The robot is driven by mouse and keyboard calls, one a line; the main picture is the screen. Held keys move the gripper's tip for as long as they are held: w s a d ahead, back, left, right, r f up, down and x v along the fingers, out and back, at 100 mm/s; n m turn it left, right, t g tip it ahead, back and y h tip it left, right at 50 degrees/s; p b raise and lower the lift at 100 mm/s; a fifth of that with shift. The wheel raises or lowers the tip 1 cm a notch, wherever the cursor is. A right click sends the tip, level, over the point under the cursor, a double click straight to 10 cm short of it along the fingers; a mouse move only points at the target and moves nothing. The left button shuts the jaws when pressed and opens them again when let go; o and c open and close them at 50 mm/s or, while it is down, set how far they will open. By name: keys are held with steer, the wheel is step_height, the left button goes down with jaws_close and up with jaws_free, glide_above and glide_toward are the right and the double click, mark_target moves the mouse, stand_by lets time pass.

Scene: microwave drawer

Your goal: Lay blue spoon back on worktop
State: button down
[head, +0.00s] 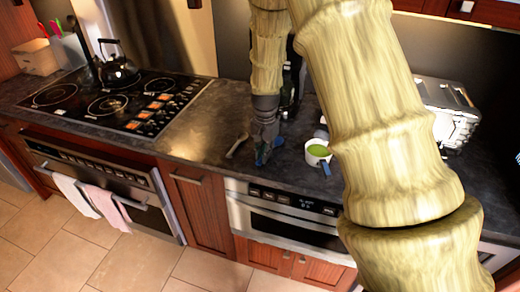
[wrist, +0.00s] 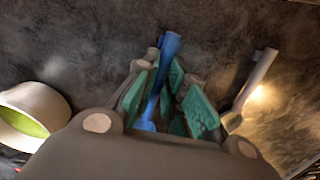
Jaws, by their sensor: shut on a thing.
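The blue spoon (wrist: 168,52) is held between the teal finger pads of my gripper (wrist: 172,98), seen in the wrist view. Its handle points up and away in that view, and its lower part goes down between the fingers. In the head view my gripper (head: 264,150) points down just over or at the worktop (head: 222,115), with a bit of blue showing at its tips. I cannot tell whether the spoon touches the dark stone surface.
A white pot with green contents (head: 317,150) and a blue handle stands right of my gripper. A pale utensil (head: 237,146) lies just left of it. A cooktop with a kettle (head: 118,70) is farther left; a metal toaster (head: 450,112) is at right. The worktop's front edge is close.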

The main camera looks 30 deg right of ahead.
steer(key=shift+s+r, duration=0.4)
steer(key=shift+s, duration=0.15)
steer(key=shift+w+f, duration=0.8)
steer(key=shift+w, duration=0.25)
steer(key=c, duration=1.8)
jaws_free()
steer(key=shift+w, duration=0.2)
steer(key=o, duration=0.4)
steer(key=shift+s, duration=0.1)
steer(key=shift+s+r, duration=0.4)
steer(key=shift+s, duration=0.15)
steer(key=shift+w+f, duration=0.2)
steer(key=shift+w, duration=0.1)
steer(key=shift+w+r, duration=0.1)
steer(key=shift+w, duration=0.05)
steer(key=r, duration=0.8)
steer(key=s+r, duration=0.1)
steer(key=r, duration=0.3)
steer(key=shift+r, duration=0.1)
